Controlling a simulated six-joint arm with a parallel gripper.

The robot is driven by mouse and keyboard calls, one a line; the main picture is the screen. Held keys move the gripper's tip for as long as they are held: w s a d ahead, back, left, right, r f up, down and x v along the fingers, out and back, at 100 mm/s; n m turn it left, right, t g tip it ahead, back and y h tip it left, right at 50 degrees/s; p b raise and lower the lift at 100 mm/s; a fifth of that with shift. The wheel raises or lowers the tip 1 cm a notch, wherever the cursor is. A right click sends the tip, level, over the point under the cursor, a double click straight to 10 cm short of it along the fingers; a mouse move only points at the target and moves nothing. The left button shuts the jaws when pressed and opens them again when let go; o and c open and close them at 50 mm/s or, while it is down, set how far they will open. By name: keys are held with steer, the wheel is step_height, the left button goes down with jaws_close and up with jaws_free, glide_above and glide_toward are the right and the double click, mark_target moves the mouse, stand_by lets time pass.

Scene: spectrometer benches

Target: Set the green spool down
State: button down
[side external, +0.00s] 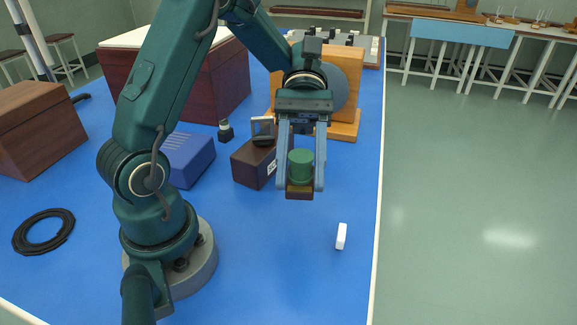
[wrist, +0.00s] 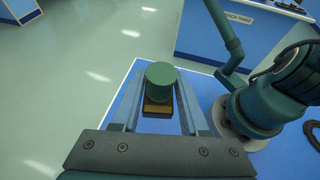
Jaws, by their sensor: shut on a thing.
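The green spool (side external: 300,166) is a short upright cylinder between the two fingers of my gripper (side external: 301,185), which is shut on it. In the wrist view its round top (wrist: 160,73) shows between the fingers (wrist: 159,88). A small dark brown block (side external: 299,192) with a lighter edge shows directly under the spool, also between the fingertips; in the wrist view the block (wrist: 157,106) is partly covered by the spool. I cannot tell whether the block rests on the blue bench top (side external: 270,260) or is clear of it.
A dark box with a label (side external: 254,164) stands just left of my gripper. A wooden stand (side external: 345,125) is behind it. A small white piece (side external: 341,236) lies in front, to the right. A blue box (side external: 187,158) is farther left. The bench's right edge (side external: 377,215) is near.

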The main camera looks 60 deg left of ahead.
steer(key=s+a+f+m+g+y, duration=0.2)
steer(key=a+f+m+g+y, duration=0.5)
steer(key=m+y, duration=0.95)
step_height(320, 180, up, 7)
steer(key=m+t+y, duration=0.7)
steer(key=m+t, duration=1.1)
steer(key=t, duration=0.2)
glide_above(341, 186)
steer(key=shift+n+g, duration=0.35)
steer(key=shift+g, duration=0.05)
step_height(341, 186, down, 16)
steer(key=shift+s+r, duration=0.1)
